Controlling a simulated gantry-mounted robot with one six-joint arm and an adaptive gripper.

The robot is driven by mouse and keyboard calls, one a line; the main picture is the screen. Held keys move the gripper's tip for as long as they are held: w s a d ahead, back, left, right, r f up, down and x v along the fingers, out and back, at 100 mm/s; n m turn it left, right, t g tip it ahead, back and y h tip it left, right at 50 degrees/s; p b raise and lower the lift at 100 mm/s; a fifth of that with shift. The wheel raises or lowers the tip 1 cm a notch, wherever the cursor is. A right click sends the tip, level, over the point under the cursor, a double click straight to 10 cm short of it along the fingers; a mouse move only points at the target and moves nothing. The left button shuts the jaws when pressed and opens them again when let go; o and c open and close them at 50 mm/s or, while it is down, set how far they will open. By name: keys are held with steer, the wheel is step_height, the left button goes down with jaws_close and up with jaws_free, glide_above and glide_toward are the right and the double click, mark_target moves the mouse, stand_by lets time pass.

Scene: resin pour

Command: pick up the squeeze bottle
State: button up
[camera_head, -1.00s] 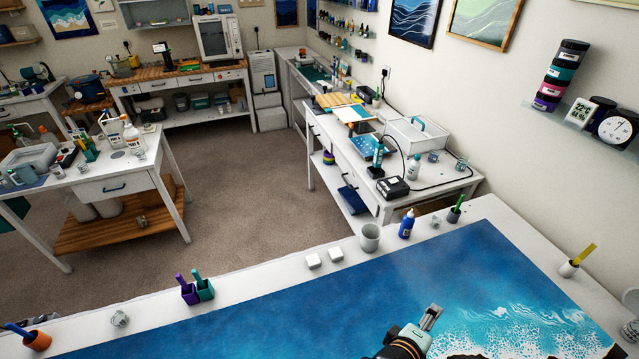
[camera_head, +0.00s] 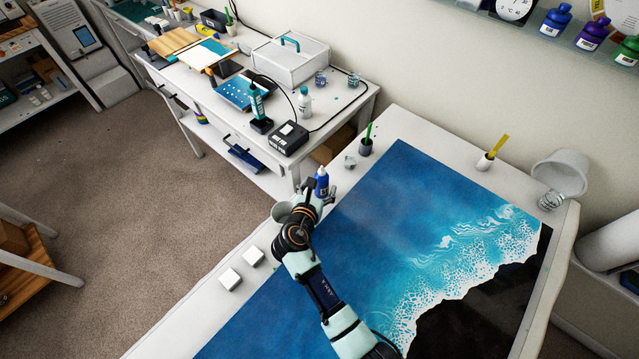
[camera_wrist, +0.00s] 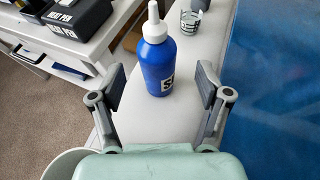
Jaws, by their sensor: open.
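The blue squeeze bottle (camera_wrist: 158,62) has a white nozzle and a white label. It stands upright on the white table border, in front of my gripper in the wrist view. It also shows in the head view (camera_head: 322,183), just beyond the gripper. My gripper (camera_wrist: 161,85) is open, with one finger to the left and one to the right of the bottle's near side. There is a clear gap on each side, and neither finger appears to touch it. In the head view my gripper (camera_head: 319,197) is small and partly hidden by my arm.
A grey-white cup (camera_head: 282,211) stands close beside my gripper. A small clear cup (camera_head: 350,162) and a dark pot with a green stick (camera_head: 366,146) stand farther along the border. The blue resin panel (camera_head: 385,215) lies to the right.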

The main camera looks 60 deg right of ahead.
mark_target(319, 184)
steer(key=x, duration=0.5)
steer(key=shift+b, duration=0.4)
steer(key=shift+w, duration=0.1)
steer(key=c, duration=1.3)
step_height(319, 184, up, 20)
steer(key=p, duration=0.3)
steer(key=shift+a+p, duration=0.1)
steer(key=shift+p, duration=0.2)
